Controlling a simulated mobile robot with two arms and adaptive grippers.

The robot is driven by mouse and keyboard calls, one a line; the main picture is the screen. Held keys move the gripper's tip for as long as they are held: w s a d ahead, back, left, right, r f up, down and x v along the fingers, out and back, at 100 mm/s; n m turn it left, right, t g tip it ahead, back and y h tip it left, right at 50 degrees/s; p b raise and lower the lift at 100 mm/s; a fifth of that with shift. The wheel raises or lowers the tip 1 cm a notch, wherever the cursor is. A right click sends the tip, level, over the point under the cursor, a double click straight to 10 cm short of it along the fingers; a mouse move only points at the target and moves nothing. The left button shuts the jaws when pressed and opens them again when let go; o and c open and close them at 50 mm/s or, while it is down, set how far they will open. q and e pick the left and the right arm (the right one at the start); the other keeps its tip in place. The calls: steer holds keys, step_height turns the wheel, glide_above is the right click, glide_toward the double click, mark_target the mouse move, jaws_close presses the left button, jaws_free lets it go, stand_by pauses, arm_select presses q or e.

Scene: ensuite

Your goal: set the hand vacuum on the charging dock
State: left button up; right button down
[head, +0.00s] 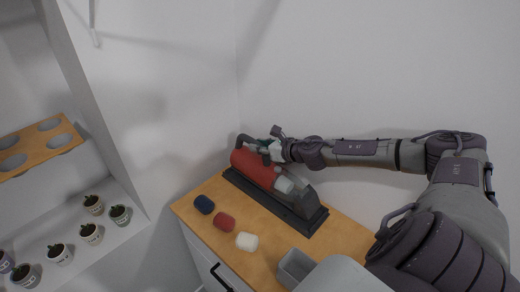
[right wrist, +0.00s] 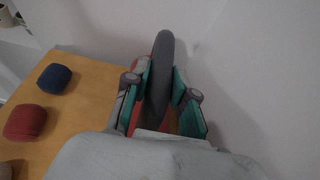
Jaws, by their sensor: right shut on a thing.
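The hand vacuum (head: 252,168) has a red body, a grey front part and a dark handle. It lies along the black charging dock (head: 272,202) on the wooden cabinet top, over the dock; whether it is fully seated I cannot tell. My right gripper (head: 267,148) is shut on the vacuum's handle near its rear end. In the right wrist view the green-padded fingers (right wrist: 162,92) stand on either side of the dark grey handle (right wrist: 160,70), with some red body behind. My left gripper is not in view.
A blue (head: 204,204), a red (head: 224,221) and a white (head: 246,241) small rounded item lie along the cabinet's front edge (head: 190,212). A grey open box (head: 294,267) stands at the near right. Shelves with several potted plants (head: 91,233) are at left. Walls close in behind.

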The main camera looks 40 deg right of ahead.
step_height(320, 180, down, 2)
steer(key=shift+d+f, duration=0.1)
steer(key=c, duration=1.4)
jaws_free()
steer(key=shift+f, duration=0.15)
steer(key=o, duration=0.4)
steer(key=shift+o, duration=0.2)
steer(key=shift+s, duration=0.1)
